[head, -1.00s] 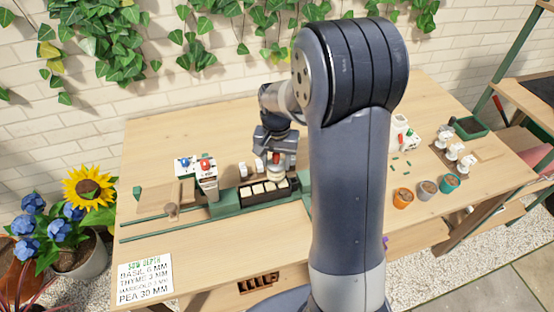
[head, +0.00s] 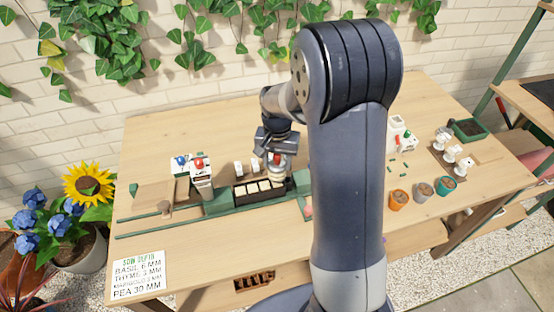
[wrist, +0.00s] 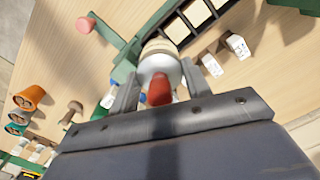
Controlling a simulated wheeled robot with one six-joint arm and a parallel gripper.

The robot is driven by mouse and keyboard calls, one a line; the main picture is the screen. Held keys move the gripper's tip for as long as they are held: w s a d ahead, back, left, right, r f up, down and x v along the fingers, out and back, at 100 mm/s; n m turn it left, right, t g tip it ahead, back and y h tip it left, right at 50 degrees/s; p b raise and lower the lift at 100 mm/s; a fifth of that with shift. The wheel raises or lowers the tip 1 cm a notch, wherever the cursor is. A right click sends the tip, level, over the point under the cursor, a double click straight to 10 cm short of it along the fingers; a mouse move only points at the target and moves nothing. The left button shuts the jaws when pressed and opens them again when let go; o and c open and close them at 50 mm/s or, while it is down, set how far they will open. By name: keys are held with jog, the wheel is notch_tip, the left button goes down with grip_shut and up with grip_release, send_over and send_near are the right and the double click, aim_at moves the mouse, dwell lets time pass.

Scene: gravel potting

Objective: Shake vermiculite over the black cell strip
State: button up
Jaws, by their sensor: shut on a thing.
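The black cell strip (head: 237,200) sits in a green holder on the bench, its cells topped with pale cream squares. It also shows in the wrist view (wrist: 187,27) at the top. My gripper (wrist: 155,85) is shut on a pale shaker (wrist: 160,50) with a red end that points towards the wrist camera. In the head view, my gripper (head: 275,152) holds the shaker (head: 279,171) above the bench near the strip's right end. The shaker's far end is hidden in the wrist view, so I cannot tell whether anything falls from it.
Two white blocks (head: 239,168) stand behind the strip. A device with a red knob (head: 200,175) stands at the left. Orange (head: 398,200), grey and teal pots stand at the right. A lettered card (head: 136,272) lies front left. My arm hides part of the bench.

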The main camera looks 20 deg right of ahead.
jog(key=shift+d, duration=0.55)
jog(key=shift+a, duration=1.15)
jog(key=shift+d, duration=1.25)
jog(key=shift+r+p, duration=1.85)
jog(key=shift+r, duration=0.75)
jog(key=shift+f, duration=0.1)
